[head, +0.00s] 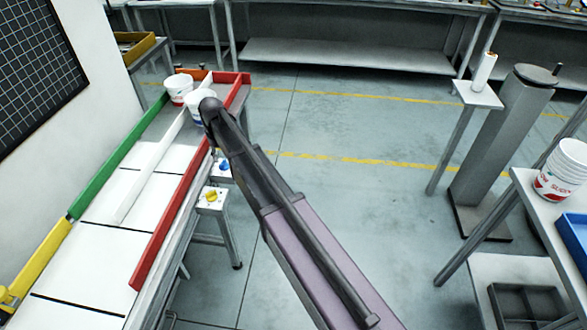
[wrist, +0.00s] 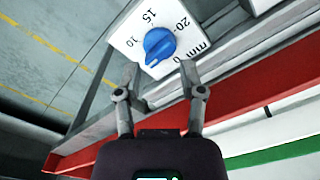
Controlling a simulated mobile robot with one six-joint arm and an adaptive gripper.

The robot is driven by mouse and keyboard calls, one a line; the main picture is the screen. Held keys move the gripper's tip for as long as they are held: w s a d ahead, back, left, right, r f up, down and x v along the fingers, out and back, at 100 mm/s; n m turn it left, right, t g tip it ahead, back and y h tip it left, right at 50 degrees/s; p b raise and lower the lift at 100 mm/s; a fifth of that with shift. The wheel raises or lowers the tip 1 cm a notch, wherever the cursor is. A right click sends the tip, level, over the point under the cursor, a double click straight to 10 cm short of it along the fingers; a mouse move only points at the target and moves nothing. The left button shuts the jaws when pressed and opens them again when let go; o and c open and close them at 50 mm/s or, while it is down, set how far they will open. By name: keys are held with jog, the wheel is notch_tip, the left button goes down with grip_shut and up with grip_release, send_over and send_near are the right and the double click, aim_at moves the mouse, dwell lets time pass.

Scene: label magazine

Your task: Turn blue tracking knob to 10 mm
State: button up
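The blue knob (wrist: 158,46) sits on a white dial plate (wrist: 128,40) in the wrist view. The knob's exact pointer reading is too small to tell. My gripper (wrist: 158,72) is open and empty, its two fingers apart, with the knob just beyond and between the fingertips. I cannot tell whether either finger touches the plate.
A yellow knob (head: 211,196) sits on a nearer white box. A red rail (head: 165,228) runs along the conveyor's edge, also close beside my gripper in the wrist view (wrist: 245,92). White buckets (head: 179,88) stand at the conveyor's far end.

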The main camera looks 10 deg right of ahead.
jog(key=shift+r+p, duration=5.25)
jog(key=shift+r, duration=0.35)
jog(key=s+d+f+m+b, duration=0.2)
jog(key=s+d, duration=0.8)
jog(key=s+d+f+m+b, duration=0.2)
jog(key=s+d+m, duration=0.1)
jog(key=s+d, duration=0.7)
jog(key=shift+s+d, duration=0.2)
jog(key=shift+s, duration=0.25)
jog(key=shift+o, duration=0.2)
jog(key=shift+f, duration=0.1)
jog(key=o, duration=0.4)
jog(key=shift+w, duration=0.1)
jog(key=shift+o, duration=0.4)
jog(key=shift+w+a, duration=0.15)
jog(key=shift+w, duration=0.05)
notch_tip(320, 180, up, 4)
jog(key=n+p, duration=0.4)
jog(key=n, duration=0.9)
send_over(223, 162)
